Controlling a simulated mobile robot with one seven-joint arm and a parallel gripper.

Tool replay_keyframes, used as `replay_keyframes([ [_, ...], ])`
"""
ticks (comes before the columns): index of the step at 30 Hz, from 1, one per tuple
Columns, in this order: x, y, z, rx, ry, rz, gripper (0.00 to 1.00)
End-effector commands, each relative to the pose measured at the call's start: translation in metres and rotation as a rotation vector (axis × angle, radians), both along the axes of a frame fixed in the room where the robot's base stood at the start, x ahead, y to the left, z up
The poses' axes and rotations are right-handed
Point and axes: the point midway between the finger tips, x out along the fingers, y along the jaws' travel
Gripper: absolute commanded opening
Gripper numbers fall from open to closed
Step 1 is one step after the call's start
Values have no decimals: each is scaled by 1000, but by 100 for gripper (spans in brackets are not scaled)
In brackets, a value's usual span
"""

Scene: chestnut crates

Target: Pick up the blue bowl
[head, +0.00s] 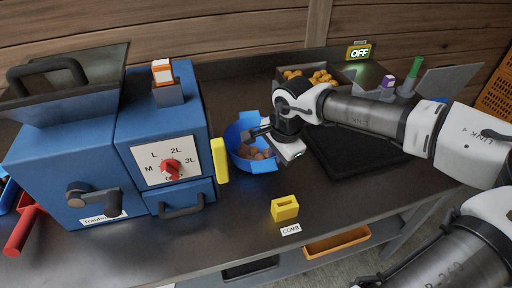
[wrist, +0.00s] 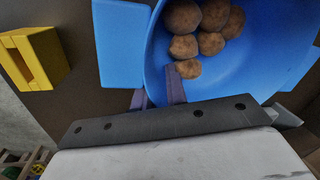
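The blue bowl (head: 235,133) stands on the dark worktop, right of the blue machine, with brown chestnuts (head: 246,152) in it. It has flat blue tabs at its rim. In the wrist view the bowl (wrist: 262,65) fills the upper right, with several chestnuts (wrist: 200,22) inside. My gripper (head: 257,132) is at the bowl's rim. In the wrist view its fingers (wrist: 158,92) straddle the bowl wall, one inside and one outside beside a tab. The outer fingertip is partly hidden. Whether the fingers press on the wall is not clear.
The blue machine (head: 165,130) with a red knob and a yellow block (head: 220,160) stand close left of the bowl. A yellow comb block (head: 285,208) is in front. A black mat (head: 350,155) lies right, under my arm. A crate of chestnuts (head: 315,77) stands behind.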

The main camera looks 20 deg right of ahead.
Motion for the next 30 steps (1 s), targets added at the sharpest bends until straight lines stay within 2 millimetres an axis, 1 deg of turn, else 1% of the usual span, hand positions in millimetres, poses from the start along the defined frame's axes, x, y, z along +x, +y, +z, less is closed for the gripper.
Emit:
replay_keyframes([
  [1, 0, 0, 0, 0, 0, 0, 7],
  [3, 0, 0, 0, 0, 0, 0, 0],
  [15, 0, 0, 1, 0, -1, 0, 0],
  [20, 0, 0, 7, 1, -2, 0, 0],
  [23, 0, 0, 17, 0, -2, 0, 0],
  [26, 1, 0, 33, 0, -3, 0, 0],
  [29, 0, 0, 54, 0, -2, -1, 0],
  [30, 1, -1, 66, 0, -3, 0, 0],
])
